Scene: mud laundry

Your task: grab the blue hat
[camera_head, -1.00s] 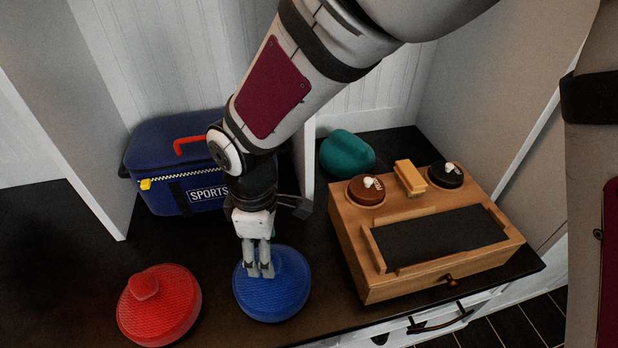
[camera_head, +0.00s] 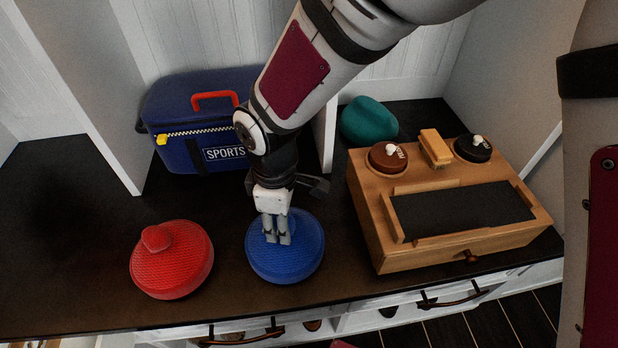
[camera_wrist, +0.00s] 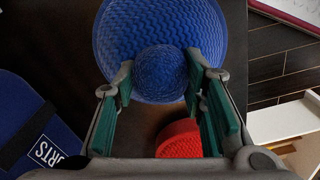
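The blue hat (camera_head: 301,268) is a round, textured blue disc with a knob on top, resting on the dark shelf top (camera_head: 225,290). In the head view my gripper (camera_head: 276,241) reaches down over it, and its fingers hide the knob. In the wrist view the round knob (camera_wrist: 160,74) sits between the fingertips of my gripper (camera_wrist: 160,78), with the wide blue disc (camera_wrist: 158,22) beyond. The fingers are spread about the knob's width, one on each side. A slight gap shows at the left finger; whether the right one touches is unclear.
A similar red hat (camera_head: 172,265) lies left of the blue one and shows in the wrist view (camera_wrist: 180,139). A wooden box (camera_head: 372,225) stands right. A blue sports bag (camera_head: 178,108), a teal object (camera_head: 368,120) and white dividers (camera_head: 100,110) are behind.

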